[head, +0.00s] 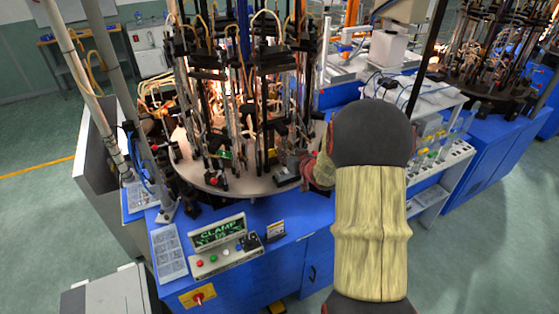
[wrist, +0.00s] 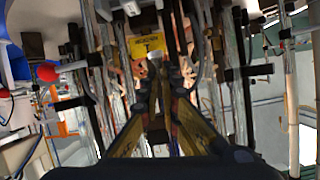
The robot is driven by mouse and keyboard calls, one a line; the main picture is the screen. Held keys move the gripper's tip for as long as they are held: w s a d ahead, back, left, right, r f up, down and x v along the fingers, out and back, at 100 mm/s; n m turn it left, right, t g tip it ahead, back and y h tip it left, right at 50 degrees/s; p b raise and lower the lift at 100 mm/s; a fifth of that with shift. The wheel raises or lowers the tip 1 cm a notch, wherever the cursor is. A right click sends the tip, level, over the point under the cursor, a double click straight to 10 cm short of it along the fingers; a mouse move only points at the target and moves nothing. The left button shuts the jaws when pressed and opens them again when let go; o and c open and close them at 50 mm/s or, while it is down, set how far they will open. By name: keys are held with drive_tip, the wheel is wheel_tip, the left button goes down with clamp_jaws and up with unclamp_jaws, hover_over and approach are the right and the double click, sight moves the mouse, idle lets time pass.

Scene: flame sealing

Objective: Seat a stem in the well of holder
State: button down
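My gripper (wrist: 157,84) fills the lower middle of the wrist view, its two fingers slanting inward to dark tips close together. A narrow pale piece (wrist: 155,58) shows at the tips; I cannot tell whether it is a stem held between them or something behind. In the head view my arm reaches to the right front of the round turntable (head: 245,187), and my fingertips are not clear there. Dark upright holders (head: 262,100) with thin rods and glass-like tubes crowd the turntable. I cannot make out a well or which holder is meant.
A yellow label (wrist: 145,46) stands just beyond my fingertips. A red ball knob (wrist: 47,73) is at left in the wrist view. A control box reading CLAMP (head: 220,242) sits on the blue machine base (head: 270,265). Flames glow behind the uprights. Open floor (head: 480,250) lies at right.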

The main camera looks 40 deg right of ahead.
drive_tip(key=shift+s+f, duration=0.15)
drive_tip(key=shift+f, duration=0.15)
drive_tip(key=shift+f+b, duration=1.9)
drive_tip(key=shift+f, duration=0.1)
drive_tip(key=shift+r, duration=0.1)
drive_tip(key=shift+f+b, duration=0.5)
drive_tip(key=shift+f, duration=0.85)
idle(0.8)
drive_tip(key=c, duration=2.3)
unclamp_jaws()
drive_tip(key=shift+s+a+r, duration=0.1)
drive_tip(key=shift+s+r, duration=0.05)
